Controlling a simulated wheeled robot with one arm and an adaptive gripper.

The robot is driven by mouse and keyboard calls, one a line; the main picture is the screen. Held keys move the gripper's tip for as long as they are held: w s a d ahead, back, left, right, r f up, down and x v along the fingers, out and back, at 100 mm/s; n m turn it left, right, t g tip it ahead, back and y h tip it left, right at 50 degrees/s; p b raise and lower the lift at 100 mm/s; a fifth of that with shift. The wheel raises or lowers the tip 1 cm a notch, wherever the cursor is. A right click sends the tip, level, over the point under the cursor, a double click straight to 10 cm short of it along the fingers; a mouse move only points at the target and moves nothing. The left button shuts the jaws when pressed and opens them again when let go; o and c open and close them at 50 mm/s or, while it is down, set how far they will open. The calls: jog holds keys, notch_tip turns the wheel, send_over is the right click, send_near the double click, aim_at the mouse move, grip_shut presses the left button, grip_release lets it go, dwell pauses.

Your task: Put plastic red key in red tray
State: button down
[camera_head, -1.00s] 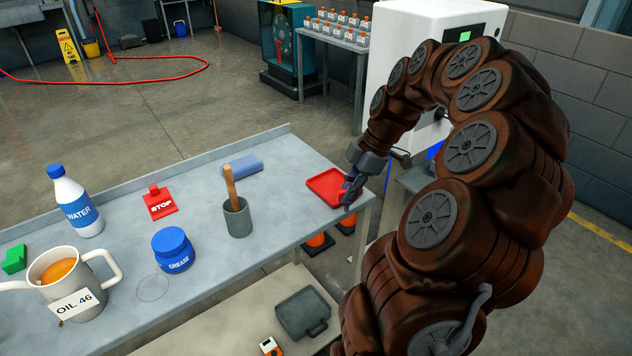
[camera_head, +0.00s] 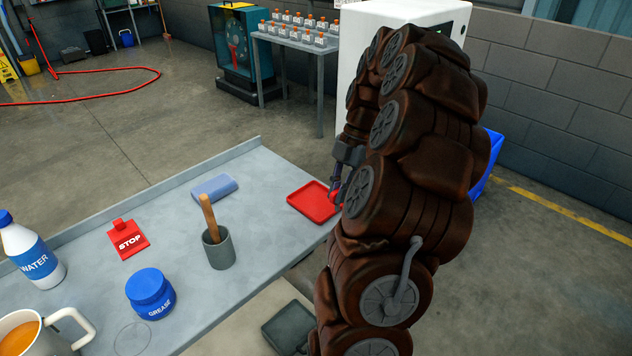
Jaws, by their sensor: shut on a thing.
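The red tray (camera_head: 311,202) lies flat near the right end of the grey workbench. My gripper (camera_head: 335,190) is at the tray's right edge, low and pointing down, partly hidden behind my arm. It is shut on a small red piece (camera_head: 336,197), which looks like the plastic red key. The piece is mostly hidden by the fingers and arm, and I cannot tell whether it touches the tray. The visible floor of the tray is bare.
On the workbench (camera_head: 262,255) stand a grey cup with a wooden handle (camera_head: 218,248), a blue grease jar (camera_head: 150,293), a red STOP sign (camera_head: 128,240), a blue cloth roll (camera_head: 214,188), a water bottle (camera_head: 32,255) and an oil mug (camera_head: 30,335). A white machine (camera_head: 362,40) stands behind.

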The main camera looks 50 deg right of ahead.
jog(key=w+d+p, duration=0.2)
jog(key=w, duration=0.6)
jog(key=shift+f, duration=0.35)
jog(key=shift+w, duration=0.1)
jog(key=shift+w+f+p, duration=0.15)
jog(key=shift+f+p, duration=0.3)
jog(key=shift+f, duration=0.3)
jog(key=shift+w+f+p, duration=0.1)
jog(key=shift+f+p, duration=0.35)
jog(key=shift+f, duration=0.65)
jog(key=shift+f, duration=0.2)
jog(key=c, duration=1.2)
grip_release()
jog(key=shift+r, duration=0.1)
